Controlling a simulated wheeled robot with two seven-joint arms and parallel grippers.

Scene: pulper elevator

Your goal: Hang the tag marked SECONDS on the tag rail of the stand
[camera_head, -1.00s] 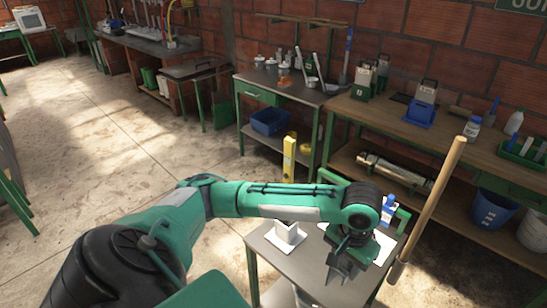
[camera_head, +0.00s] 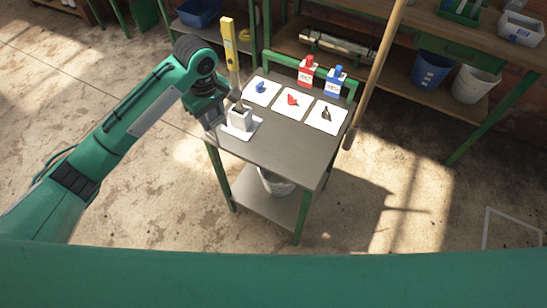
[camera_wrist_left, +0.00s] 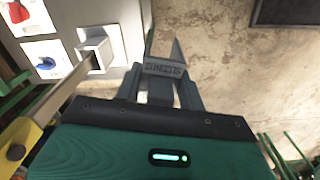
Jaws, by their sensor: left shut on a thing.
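The tag cannot be made out in the head view. The green tag rail (camera_head: 283,57) runs along the stand's back. A red tag (camera_head: 307,72) and a blue tag (camera_head: 335,82) hang at its middle and right. My right gripper is not in view.
A wooden handle (camera_head: 375,75) rises at the right. The front of the top is clear.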

